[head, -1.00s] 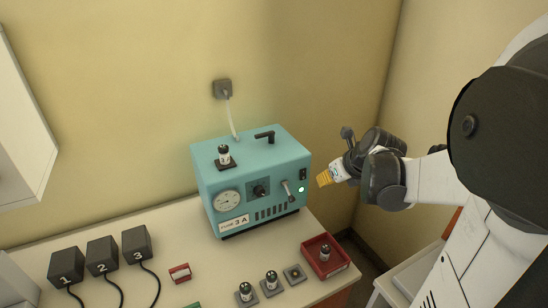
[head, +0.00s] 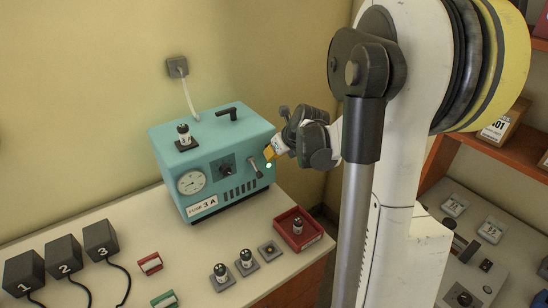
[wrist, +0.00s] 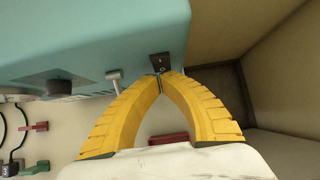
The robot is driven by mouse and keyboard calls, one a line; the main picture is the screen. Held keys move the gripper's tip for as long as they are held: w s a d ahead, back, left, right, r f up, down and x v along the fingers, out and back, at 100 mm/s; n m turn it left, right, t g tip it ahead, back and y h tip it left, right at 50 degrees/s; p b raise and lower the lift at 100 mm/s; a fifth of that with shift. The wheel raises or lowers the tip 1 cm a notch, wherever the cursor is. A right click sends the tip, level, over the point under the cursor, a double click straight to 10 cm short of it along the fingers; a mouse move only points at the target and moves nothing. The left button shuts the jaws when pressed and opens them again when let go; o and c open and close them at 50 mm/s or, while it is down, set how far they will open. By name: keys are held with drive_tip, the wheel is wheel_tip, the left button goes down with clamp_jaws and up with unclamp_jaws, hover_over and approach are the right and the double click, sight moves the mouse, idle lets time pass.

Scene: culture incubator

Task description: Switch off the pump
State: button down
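The pump (head: 212,165) is a teal box on the bench, with a dial gauge, a black knob, a metal lever, vents and a "FUSE 3 A" label. A small green light (head: 268,165) glows at its front right. In the wrist view, a black rocker switch (wrist: 160,63) sits on the pump's face, just past my fingertips. My gripper (wrist: 160,75) has yellow fingers, shut tip to tip with nothing between them. In the head view my gripper (head: 268,154) is at the pump's front right and hides the switch. I cannot tell whether the tips touch the switch.
A metal lever (wrist: 114,76) sticks out close to my fingers' left. A red tray (head: 314,238) with a fuse-like part lies below my gripper. Several small parts, red and green blocks and numbered black boxes (head: 64,253) occupy the bench. A wall is at the right.

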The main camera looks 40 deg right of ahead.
drive_tip(key=shift+w+f+t+b, duration=0.2)
drive_tip(key=shift+w+t+b, duration=0.25)
drive_tip(key=shift+t+b, duration=0.2)
drive_tip(key=shift+r, duration=0.1)
drive_tip(key=shift+r+p, duration=0.55)
drive_tip(key=shift+r, duration=0.15)
